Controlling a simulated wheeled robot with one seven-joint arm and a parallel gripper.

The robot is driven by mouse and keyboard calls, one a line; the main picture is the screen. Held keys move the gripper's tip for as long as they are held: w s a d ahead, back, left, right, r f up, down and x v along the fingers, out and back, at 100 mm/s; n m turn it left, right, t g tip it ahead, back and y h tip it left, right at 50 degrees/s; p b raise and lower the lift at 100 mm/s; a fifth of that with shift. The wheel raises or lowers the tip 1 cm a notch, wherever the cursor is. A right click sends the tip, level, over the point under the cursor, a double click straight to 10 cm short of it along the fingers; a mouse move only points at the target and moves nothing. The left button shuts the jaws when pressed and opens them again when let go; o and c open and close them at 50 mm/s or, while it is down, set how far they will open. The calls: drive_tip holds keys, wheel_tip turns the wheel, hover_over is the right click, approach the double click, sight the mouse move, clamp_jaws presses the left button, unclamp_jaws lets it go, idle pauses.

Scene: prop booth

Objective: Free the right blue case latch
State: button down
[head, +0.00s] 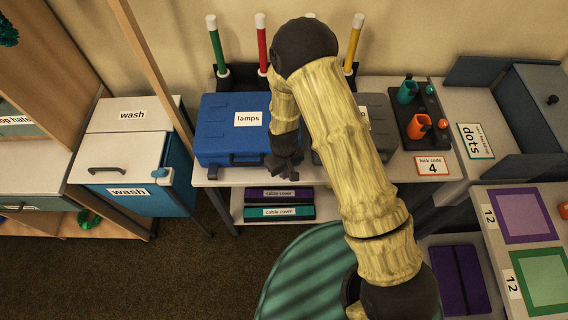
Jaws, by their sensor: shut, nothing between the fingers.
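The blue case (218,131) lies closed on the white table, with a "lamps" label on its lid and a dark handle on its front edge. My gripper (284,166) is at the front right corner of the case, pointing down, shut with nothing held. It covers the area where the right latch sits, so I cannot see that latch. I cannot tell whether the gripper touches the case. A small latch at the front left of the case is too small to read clearly.
A grey case (376,116) stands right of the blue case, partly behind my arm. A dark tray (416,108) with orange and teal cups is further right. Coloured rods stand behind. A wash bin (128,150) is left. Cable cover boxes (279,212) lie below the tabletop.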

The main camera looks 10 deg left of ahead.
drive_tip(key=w, duration=0.2)
drive_tip(key=shift+w+a+r+t, duration=0.1)
drive_tip(key=shift+w+a+t, duration=0.2)
drive_tip(key=shift+t, duration=0.1)
drive_tip(key=shift+s+d+r+p, duration=0.25)
drive_tip(key=shift+s+r+p, duration=0.2)
drive_tip(key=shift+r, duration=0.1)
drive_tip(key=shift+s+r+p, duration=0.2)
drive_tip(key=shift+s+p, duration=0.1)
drive_tip(key=shift+s, duration=0.2)
drive_tip(key=shift+s+a+r, duration=0.1)
drive_tip(key=shift+s, duration=0.2)
wheel_tip(320, 180, up, 6)
drive_tip(key=p, duration=0.4)
drive_tip(key=shift+s, duration=0.15)
